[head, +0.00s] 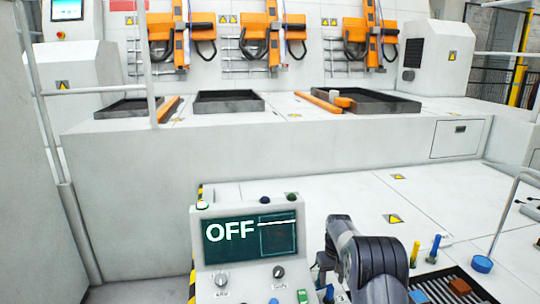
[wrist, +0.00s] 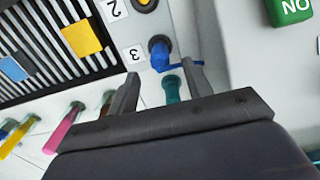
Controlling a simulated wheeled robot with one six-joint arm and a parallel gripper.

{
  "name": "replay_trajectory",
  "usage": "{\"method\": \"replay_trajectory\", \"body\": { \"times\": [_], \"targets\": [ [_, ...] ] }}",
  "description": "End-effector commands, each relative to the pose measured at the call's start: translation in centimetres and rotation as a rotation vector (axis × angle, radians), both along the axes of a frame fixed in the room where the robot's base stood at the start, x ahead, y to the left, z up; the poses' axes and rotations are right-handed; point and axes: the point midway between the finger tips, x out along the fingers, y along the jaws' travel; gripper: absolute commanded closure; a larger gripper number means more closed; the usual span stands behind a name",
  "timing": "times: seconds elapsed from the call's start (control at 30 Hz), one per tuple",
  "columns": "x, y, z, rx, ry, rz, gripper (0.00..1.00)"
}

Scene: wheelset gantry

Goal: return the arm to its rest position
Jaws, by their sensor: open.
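My gripper (wrist: 160,88) is open in the wrist view, its two dark fingers spread apart. A blue switch or knob (wrist: 160,52) on the pale panel shows just beyond the fingertips, and a teal peg-like piece (wrist: 172,90) shows between the fingers. Nothing is clearly held, and I cannot tell whether a finger touches the blue part. In the head view my dark grey arm (head: 378,262) reaches down at the lower middle, right beside the control console (head: 243,248). The gripper's fingertips are not clear there.
The console's screen (head: 250,240) reads OFF. A green ON button (wrist: 291,8) lies at the wrist view's upper right. A slatted tray (head: 450,285) with coloured blocks and several upright pegs stand right of my arm. A raised white platform with black trays (head: 228,101) lies behind.

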Motion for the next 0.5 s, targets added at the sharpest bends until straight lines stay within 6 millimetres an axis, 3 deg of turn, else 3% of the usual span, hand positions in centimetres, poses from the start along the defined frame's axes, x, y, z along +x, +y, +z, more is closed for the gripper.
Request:
{"method": "replay_trajectory", "body": {
  "times": [0.03, 0.13, 0.2, 0.5],
  "targets": [
    [0.0, 0.0, 1.5, 0.0, -0.002, 0.0, 0.52],
    [0.1, 0.0, 3.4, 0.0, -0.003, 0.0, 0.52],
    [-0.8, -0.4, 2.7, 0.0, 0.0, -0.001, 0.52],
    [-3.0, -1.3, 3.1, 0.0, -0.001, 0.0, 0.52]
  ]
}}
